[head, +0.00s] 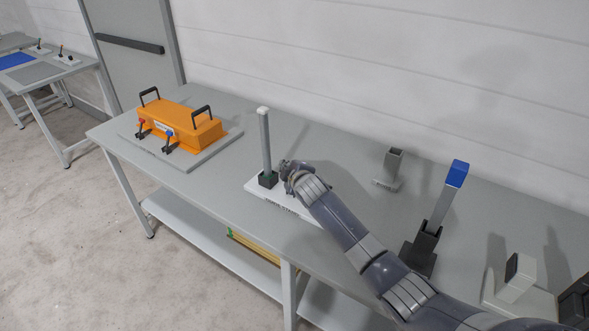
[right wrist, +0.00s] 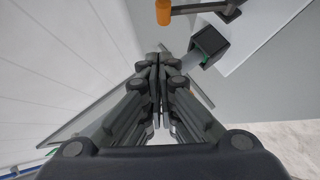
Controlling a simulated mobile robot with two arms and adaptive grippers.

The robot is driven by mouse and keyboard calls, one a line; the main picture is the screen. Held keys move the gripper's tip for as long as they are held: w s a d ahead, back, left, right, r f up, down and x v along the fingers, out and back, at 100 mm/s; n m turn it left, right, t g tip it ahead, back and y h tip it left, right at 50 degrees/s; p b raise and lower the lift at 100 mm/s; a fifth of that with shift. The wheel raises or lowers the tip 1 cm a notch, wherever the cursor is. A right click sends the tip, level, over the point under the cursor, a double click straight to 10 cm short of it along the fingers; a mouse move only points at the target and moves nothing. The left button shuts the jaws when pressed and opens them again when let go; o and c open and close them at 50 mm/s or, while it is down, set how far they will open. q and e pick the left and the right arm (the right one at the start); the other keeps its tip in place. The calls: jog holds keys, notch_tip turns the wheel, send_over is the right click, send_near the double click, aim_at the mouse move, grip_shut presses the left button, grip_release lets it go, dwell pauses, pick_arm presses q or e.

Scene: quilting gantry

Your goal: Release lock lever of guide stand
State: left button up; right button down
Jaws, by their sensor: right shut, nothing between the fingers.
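The guide stand has a white labelled base (head: 256,188), a dark socket (head: 268,180) and an upright grey post (head: 265,140). In the right wrist view its dark socket (right wrist: 209,44) shows at the upper right, with a small green part beside it. A dark rod with an orange end (right wrist: 163,12), which looks like the lock lever, lies at the top edge of that view. My right gripper (head: 285,168) is just right of the socket and hides part of the base. Its fingers (right wrist: 158,60) are closed together and empty, pointing toward the stand. My left gripper is not in view.
An orange box (head: 180,124) with black handles and red and blue levers sits on a grey plate at the left. A blue-topped post (head: 446,195) in a dark holder and a grey holder (head: 390,168) stand to the right. The table between box and stand is clear.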

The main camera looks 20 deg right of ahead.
pick_arm(q)
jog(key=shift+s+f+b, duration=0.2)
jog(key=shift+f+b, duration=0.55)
jog(key=shift+b, duration=0.5)
pick_arm(e)
jog(key=r+v, duration=0.1)
jog(key=v, duration=0.9)
jog(key=shift+w+d, duration=0.15)
jog(key=shift+d, duration=0.05)
